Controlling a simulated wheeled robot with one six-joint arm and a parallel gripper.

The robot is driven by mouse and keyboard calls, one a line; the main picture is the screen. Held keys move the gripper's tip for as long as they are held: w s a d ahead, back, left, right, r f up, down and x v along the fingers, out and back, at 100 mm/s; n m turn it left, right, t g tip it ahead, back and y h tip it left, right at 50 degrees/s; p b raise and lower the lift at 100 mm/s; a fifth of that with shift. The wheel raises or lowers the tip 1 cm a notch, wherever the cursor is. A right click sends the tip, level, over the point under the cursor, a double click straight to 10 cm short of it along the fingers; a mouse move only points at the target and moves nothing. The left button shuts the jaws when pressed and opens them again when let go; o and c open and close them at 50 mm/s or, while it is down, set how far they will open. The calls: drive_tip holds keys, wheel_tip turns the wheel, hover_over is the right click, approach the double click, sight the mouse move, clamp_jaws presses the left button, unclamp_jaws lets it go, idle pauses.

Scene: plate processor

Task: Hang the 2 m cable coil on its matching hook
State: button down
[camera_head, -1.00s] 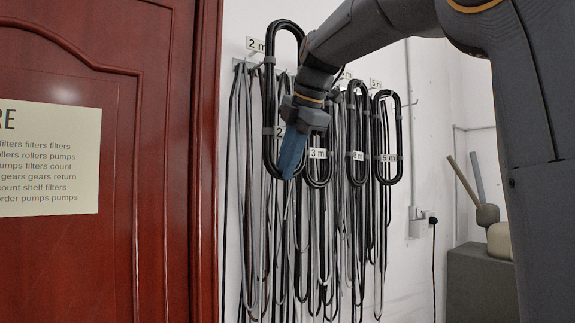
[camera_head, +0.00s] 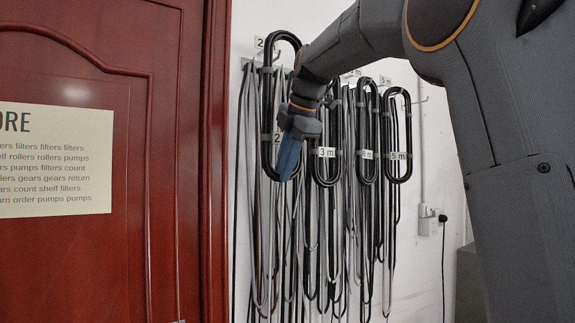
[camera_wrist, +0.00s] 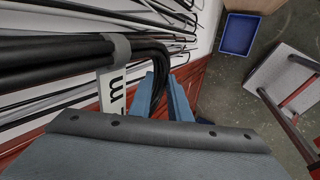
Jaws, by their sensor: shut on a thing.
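The 2 m cable coil (camera_head: 267,105) is a long black loop with grey bands and a white tag, upright in front of the left end of the rack. Its top is beside the "2" sign (camera_head: 259,43) on the wall. My gripper (camera_head: 288,168) has blue fingers and is shut on the coil near its lower bend. In the wrist view the fingers (camera_wrist: 162,92) close around the black bend, and the coil (camera_wrist: 60,58) runs left with its tag (camera_wrist: 112,90). My wrist hides part of the coil. I cannot tell whether its top is on a hook.
A 3 m coil (camera_head: 326,175) and other tagged coils (camera_head: 398,172) hang close on the right. Many loose grey and black cables hang behind. A red door (camera_head: 165,240) stands close on the left. The wrist view shows a blue bin (camera_wrist: 238,35) on the floor.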

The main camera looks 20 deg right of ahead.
drive_tip(key=w, duration=0.1)
drive_tip(key=w+a+f, duration=0.1)
drive_tip(key=w+p, duration=0.1)
drive_tip(key=w, duration=0.1)
drive_tip(key=shift+a+f, duration=0.2)
drive_tip(key=shift+f, duration=0.8)
idle(0.4)
drive_tip(key=c, duration=2)
unclamp_jaws()
drive_tip(key=o, duration=0.4)
drive_tip(key=shift+w+f, duration=0.1)
drive_tip(key=shift+w, duration=0.2)
drive_tip(key=shift+c, duration=0.2)
drive_tip(key=shift+r, duration=0.3)
drive_tip(key=shift+s, duration=0.1)
